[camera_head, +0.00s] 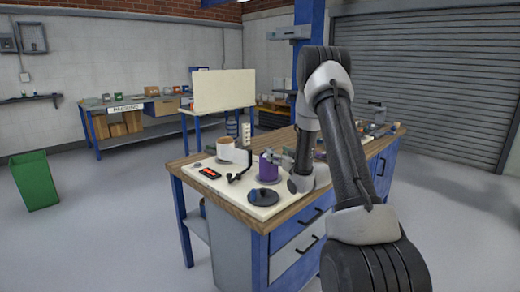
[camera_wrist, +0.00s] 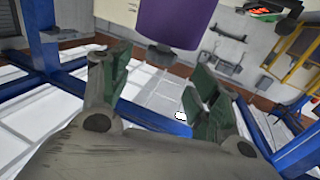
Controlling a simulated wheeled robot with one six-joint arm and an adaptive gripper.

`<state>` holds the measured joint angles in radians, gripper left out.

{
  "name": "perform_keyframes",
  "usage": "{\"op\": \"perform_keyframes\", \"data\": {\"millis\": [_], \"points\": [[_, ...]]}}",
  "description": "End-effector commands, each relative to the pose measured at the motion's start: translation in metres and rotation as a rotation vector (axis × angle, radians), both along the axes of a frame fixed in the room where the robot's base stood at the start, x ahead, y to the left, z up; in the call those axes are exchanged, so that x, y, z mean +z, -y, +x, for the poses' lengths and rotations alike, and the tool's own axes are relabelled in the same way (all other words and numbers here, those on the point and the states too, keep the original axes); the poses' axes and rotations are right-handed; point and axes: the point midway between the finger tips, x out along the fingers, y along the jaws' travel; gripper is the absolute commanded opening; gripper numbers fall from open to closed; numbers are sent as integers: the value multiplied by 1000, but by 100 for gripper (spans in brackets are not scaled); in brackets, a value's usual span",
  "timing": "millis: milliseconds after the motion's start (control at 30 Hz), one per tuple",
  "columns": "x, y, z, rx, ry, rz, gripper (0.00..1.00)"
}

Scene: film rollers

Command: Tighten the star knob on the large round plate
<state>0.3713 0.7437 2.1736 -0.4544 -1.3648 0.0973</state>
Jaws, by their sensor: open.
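A dark round plate (camera_head: 263,197) lies near the front of the pale board on the workbench. A small raised part shows at its middle, too small to confirm as the star knob. A purple roll (camera_head: 266,168) stands behind the plate; it also shows large at the top of the wrist view (camera_wrist: 174,22). My gripper (camera_head: 280,160) is beside the purple roll, partly hidden by my arm. In the wrist view, the green-padded fingers of my gripper (camera_wrist: 157,78) are spread apart with nothing between them. The gripper is apart from the plate.
A white roll (camera_head: 232,152), a black bent bracket (camera_head: 240,168) and a black and red item (camera_head: 209,173) are on the pale board (camera_head: 228,190). The wooden bench top (camera_head: 205,188) has a bare front edge. A green bin (camera_head: 36,182) stands at far left.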

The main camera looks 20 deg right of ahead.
Motion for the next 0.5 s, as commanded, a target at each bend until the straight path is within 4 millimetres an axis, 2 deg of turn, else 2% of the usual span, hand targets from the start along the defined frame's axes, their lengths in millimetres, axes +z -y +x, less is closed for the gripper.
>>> {"op": "perform_keyframes", "data": {"millis": [400, 500], "points": [[0, -5, 61, 2, 6, 0, 62], [-1, -6, 71, 2, 4, 0, 62]]}}
